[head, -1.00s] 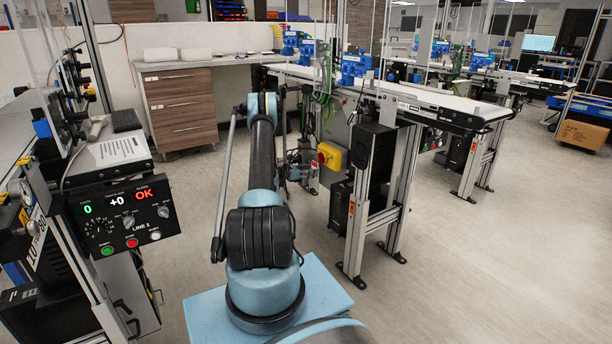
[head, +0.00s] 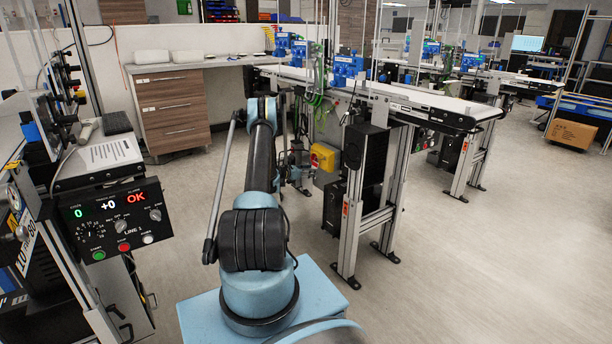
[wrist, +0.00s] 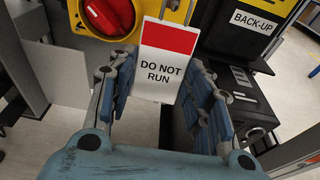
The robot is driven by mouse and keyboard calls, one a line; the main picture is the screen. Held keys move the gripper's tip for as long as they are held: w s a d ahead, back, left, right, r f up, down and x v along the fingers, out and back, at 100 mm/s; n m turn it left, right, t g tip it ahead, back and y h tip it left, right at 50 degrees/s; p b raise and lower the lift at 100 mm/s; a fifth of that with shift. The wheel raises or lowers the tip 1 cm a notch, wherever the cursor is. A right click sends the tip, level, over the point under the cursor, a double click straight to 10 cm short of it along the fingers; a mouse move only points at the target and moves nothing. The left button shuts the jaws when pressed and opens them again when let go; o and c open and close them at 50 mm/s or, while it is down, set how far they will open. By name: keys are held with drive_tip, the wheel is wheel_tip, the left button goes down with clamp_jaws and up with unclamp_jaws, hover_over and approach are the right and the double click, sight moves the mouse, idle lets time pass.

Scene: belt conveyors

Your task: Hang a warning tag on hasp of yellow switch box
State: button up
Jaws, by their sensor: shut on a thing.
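The yellow switch box (wrist: 150,10) with its red rotary knob (wrist: 110,12) fills the top of the wrist view. In the head view the yellow switch box (head: 325,177) sits low beside the conveyor frame. A red and white warning tag reading "DO NOT RUN" (wrist: 163,66) is upright in front of the box's lower right part. My gripper (wrist: 161,88) is shut on the tag, with a blue-padded finger at each side. The tag overlaps the box in the picture; I cannot tell whether they touch.
A black unit labelled "BACK-UP" (wrist: 252,22) stands close to the right of the tag. Conveyor legs (head: 360,225) stand right of the box, and a control panel (head: 112,220) stands at the left. Open floor (head: 480,270) lies to the right.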

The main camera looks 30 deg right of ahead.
drive_tip(key=shift+x, duration=1.25)
drive_tip(key=shift+d+f, duration=0.35)
drive_tip(key=shift+d, duration=0.2)
drive_tip(key=o, duration=0.8)
drive_tip(key=shift+o, duration=0.2)
